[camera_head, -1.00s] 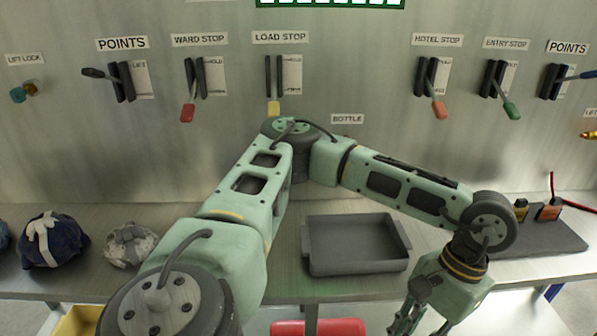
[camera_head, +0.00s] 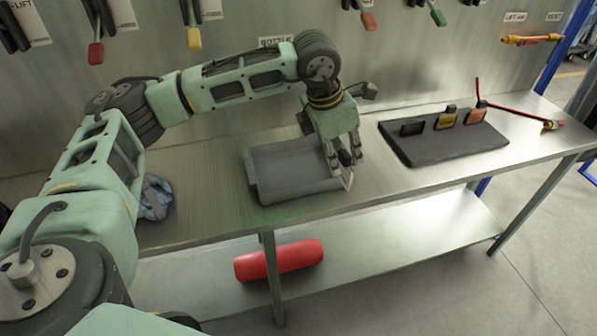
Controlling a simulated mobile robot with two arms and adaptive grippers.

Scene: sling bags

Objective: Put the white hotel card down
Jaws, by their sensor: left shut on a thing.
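My left gripper (camera_head: 346,170) points down at the right end of the grey tray (camera_head: 255,180) on the steel bench. It is shut on a thin white piece, the white hotel card (camera_head: 348,182), of which only a narrow edge shows below the fingertips. The fingers hide the rest of it. I cannot tell whether the card touches the tray. My right gripper is not in view.
Right of the tray, a dark holder (camera_head: 450,143) carries a black, a yellow (camera_head: 446,119) and an orange tag (camera_head: 476,115). A red-orange rod (camera_head: 530,40) is on the wall. A red roll (camera_head: 280,260) lies on the lower shelf. A crumpled cloth (camera_head: 156,196) is at left.

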